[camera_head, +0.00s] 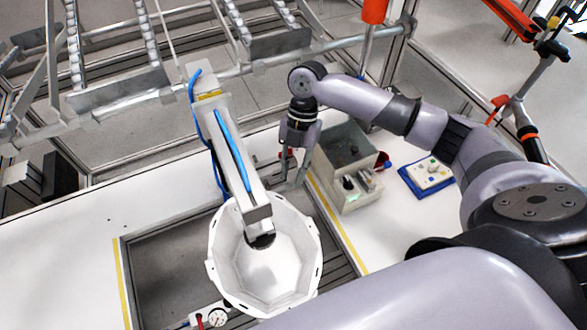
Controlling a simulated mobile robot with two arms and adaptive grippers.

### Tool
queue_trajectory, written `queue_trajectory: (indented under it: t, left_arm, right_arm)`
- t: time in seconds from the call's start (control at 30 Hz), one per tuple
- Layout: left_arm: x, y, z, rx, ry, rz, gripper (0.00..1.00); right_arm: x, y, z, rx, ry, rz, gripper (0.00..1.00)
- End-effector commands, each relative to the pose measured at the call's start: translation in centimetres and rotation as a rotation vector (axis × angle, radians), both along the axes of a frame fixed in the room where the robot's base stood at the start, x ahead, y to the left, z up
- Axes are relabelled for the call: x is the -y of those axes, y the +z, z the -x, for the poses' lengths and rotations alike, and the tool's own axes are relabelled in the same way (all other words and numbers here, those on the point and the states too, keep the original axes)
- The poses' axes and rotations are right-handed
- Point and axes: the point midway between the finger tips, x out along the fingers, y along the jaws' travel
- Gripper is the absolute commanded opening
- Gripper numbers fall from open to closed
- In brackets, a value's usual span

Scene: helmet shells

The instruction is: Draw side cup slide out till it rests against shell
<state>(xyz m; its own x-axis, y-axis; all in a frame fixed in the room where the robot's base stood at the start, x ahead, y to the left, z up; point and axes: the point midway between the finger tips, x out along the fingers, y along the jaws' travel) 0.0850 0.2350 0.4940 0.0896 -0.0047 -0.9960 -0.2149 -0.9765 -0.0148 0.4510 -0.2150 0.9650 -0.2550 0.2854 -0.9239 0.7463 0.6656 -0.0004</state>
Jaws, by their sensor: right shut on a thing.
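The white, many-sided shell (305,270) sits with its open side up over the grey recess in the table. A light grey arm with blue hoses (232,150) reaches down from the back, its black end inside the shell. My right gripper (292,180) points down just behind the shell, right of that arm. It is shut on a small part of what looks like the side cup slide. The fingers mostly hide this part, and I cannot tell whether the slide touches the shell. My left gripper is not in view.
A grey box with controls (345,165) stands close right of my right gripper. A blue-edged button panel (428,175) lies farther right. A metal roller frame (110,75) spans the back. The white table at left is clear.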

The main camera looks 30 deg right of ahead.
Motion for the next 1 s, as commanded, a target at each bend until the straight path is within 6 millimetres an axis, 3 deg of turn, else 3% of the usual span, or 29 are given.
queue_trajectory:
  t: [0.13, 0.93, 0.97, 1.0]
  left_arm:
    - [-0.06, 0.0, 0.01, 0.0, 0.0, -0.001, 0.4]
    - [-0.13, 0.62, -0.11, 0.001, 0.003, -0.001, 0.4]
    - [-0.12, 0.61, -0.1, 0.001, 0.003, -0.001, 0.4]
    - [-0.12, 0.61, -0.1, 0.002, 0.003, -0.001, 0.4]
  right_arm:
    - [0.03, 0.03, -0.02, 0.0, 0.0, 0.0, 0.0]
    - [0.1, 0.04, -0.24, 0.001, -0.002, 0.002, 0.0]
    - [0.1, 0.04, -0.24, 0.001, -0.002, 0.002, 0.24]
    - [0.09, 0.04, -0.23, 0.001, -0.002, 0.002, 0.27]
